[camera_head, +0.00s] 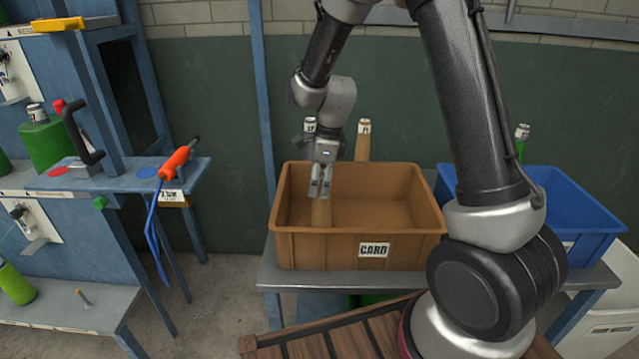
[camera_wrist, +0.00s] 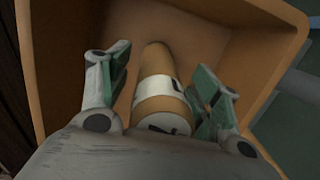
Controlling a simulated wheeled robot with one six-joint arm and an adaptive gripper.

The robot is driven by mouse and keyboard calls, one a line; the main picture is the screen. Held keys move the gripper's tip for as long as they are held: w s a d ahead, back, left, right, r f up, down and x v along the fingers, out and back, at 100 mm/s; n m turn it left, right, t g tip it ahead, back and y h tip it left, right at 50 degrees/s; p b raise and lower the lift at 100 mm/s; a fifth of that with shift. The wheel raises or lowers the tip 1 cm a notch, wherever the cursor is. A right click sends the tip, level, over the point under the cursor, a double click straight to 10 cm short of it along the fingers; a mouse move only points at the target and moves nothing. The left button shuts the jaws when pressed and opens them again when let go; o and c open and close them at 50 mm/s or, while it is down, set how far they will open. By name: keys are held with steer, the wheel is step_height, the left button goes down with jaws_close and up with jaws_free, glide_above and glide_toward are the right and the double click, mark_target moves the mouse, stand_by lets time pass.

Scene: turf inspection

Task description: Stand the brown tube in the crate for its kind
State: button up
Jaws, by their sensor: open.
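The brown crate (camera_head: 285,240) with a CARD label (camera_head: 374,250) stands on a grey bench. A brown tube (camera_head: 321,214) with a white label band stands inside it at the left. My gripper (camera_head: 320,192) is above it, reaching down into the crate. In the wrist view the tube (camera_wrist: 156,82) lies between the two green-padded fingers of my open gripper (camera_wrist: 160,76), with visible gaps at both sides. The tube's foot is hidden in the head view.
A blue crate (camera_head: 592,205) with a green tube (camera_head: 522,142) stands to the right, partly behind my arm. A blue rack (camera_head: 120,180) stands at left.

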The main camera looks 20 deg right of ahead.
steer(key=r, duration=0.3)
steer(key=d+r, duration=0.1)
steer(key=r, duration=0.7)
steer(key=shift+s+d, duration=0.25)
steer(key=shift+s+d+r, duration=0.15)
steer(key=shift+r, duration=0.3)
steer(key=s+d+r+n+t, duration=0.2)
steer(key=s+d+r+n, duration=0.5)
steer(key=s+r+n, duration=0.25)
steer(key=s+d+n+h, duration=0.1)
steer(key=s+d+n, duration=0.2)
steer(key=s+n, duration=0.3)
steer(key=s+d+n+t, duration=0.1)
steer(key=s+d+n, duration=0.2)
steer(key=s+n, duration=0.3)
steer(key=s, duration=0.4)
steer(key=shift+s+d+r+t+h, duration=0.3)
steer(key=shift+h, duration=0.1)
